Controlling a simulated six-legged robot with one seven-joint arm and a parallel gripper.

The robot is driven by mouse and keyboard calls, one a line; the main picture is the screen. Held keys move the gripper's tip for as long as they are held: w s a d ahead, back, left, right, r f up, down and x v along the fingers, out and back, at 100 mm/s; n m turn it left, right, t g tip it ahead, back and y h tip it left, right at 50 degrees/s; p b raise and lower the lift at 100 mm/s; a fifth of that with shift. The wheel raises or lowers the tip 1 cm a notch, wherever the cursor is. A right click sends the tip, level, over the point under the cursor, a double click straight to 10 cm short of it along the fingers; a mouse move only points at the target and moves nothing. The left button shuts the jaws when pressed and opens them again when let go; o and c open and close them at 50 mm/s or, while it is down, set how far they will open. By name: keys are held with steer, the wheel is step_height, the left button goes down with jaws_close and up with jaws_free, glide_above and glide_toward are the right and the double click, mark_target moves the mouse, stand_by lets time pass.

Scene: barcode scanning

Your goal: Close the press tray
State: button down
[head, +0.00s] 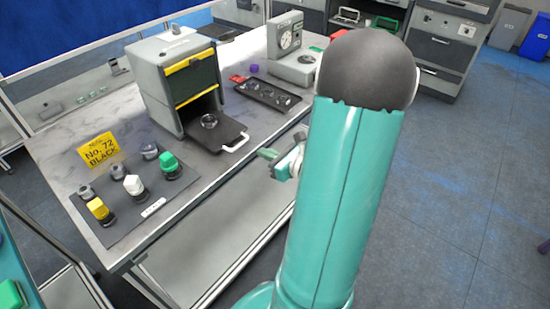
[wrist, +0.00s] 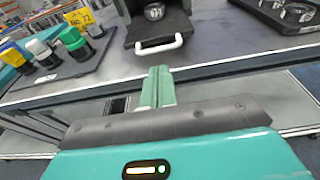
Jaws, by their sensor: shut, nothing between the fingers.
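The press (head: 178,78) is a grey box with yellow-edged dark panels, standing on the table. Its black tray (head: 222,134) is pulled out toward the table's front edge, with a round metal piece (head: 209,121) on it and a white handle (head: 236,143) at its front. In the wrist view the tray (wrist: 160,24) and white handle (wrist: 159,45) are straight ahead of my gripper. My gripper (wrist: 158,72) is shut and empty, its fingertips a little short of the handle and apart from it. In the head view my gripper (head: 268,156) is just off the table's front edge, partly hidden by my arm.
A black tray of round metal parts (head: 268,95) and a grey dial device (head: 289,50) stand to the right. The floor right is open.

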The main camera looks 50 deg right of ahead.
mark_target(213, 127)
steer(key=x, duration=0.7)
steer(key=shift+a, duration=0.15)
steer(key=r+x, duration=0.1)
steer(key=x, duration=0.3)
steer(key=r+x, duration=0.1)
steer(key=x, duration=0.8)
steer(key=shift+w+r, duration=0.35)
steer(key=shift+w, duration=0.25)
steer(key=shift+r, duration=0.1)
steer(key=shift+w, duration=0.15)
